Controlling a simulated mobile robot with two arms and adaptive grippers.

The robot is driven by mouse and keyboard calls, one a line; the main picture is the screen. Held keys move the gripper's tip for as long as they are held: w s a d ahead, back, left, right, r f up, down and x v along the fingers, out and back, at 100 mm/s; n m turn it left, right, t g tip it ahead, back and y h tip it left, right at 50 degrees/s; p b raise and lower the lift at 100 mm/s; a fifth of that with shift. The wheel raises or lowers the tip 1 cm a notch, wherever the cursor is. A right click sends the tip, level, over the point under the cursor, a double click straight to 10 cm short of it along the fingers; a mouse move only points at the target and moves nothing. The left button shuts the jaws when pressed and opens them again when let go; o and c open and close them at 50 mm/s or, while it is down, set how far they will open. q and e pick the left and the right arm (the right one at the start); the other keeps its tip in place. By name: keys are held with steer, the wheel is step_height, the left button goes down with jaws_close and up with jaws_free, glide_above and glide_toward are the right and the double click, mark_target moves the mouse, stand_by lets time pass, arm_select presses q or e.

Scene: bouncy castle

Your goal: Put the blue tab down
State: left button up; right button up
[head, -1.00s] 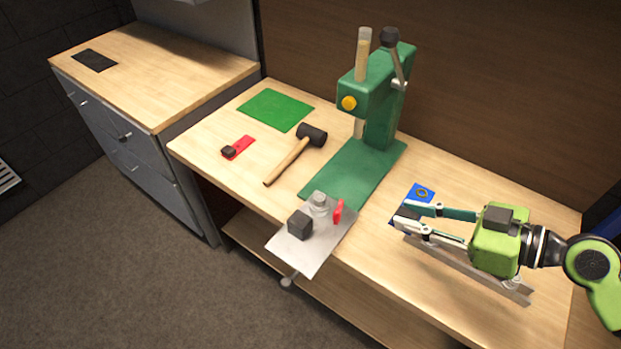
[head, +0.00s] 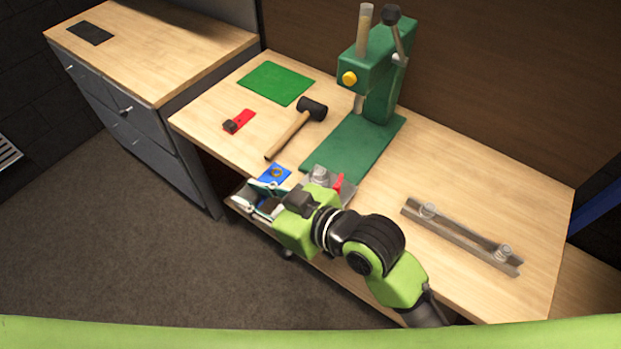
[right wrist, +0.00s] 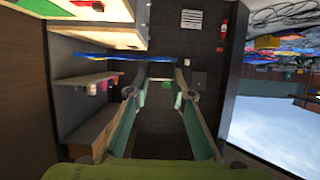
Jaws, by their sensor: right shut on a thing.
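The blue tab (head: 281,171), with a ring mark on it, is at the tips of my right gripper (head: 262,196), beside the metal plate (head: 316,184) at the bench's front edge. The gripper is shut on the tab; its fingers hide the tab's near end. In the right wrist view, a thin blue strip (right wrist: 120,56) near the fingertips (right wrist: 160,72) looks like the tab seen edge-on. I cannot tell whether the tab touches anything below. My left gripper is not in view.
A red tab (head: 241,120) with a dark block, a green mat (head: 276,83) and a mallet (head: 290,134) lie at the left of the bench. A green press (head: 372,85) stands behind. A metal rail (head: 462,238) lies at the right, with bare wood around it.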

stand_by(0.3)
steer(key=w+d+f, duration=0.2)
steer(key=w, duration=0.1)
steer(key=w+d+f+p, duration=0.1)
steer(key=w+d+f, duration=0.2)
steer(key=w+d+f+p, duration=0.1)
steer(key=w+d+f, duration=0.1)
steer(key=w+d, duration=0.1)
steer(key=shift+w+d+f, duration=0.1)
steer(key=shift+f, duration=0.25)
steer(key=shift+w+d+f, duration=0.2)
steer(key=shift+w+f, duration=0.05)
steer(key=shift+f, duration=0.2)
steer(key=f, duration=0.3)
steer(key=shift+w+d+p, duration=0.35)
steer(key=shift+w+d, duration=0.05)
steer(key=shift+f, duration=0.45)
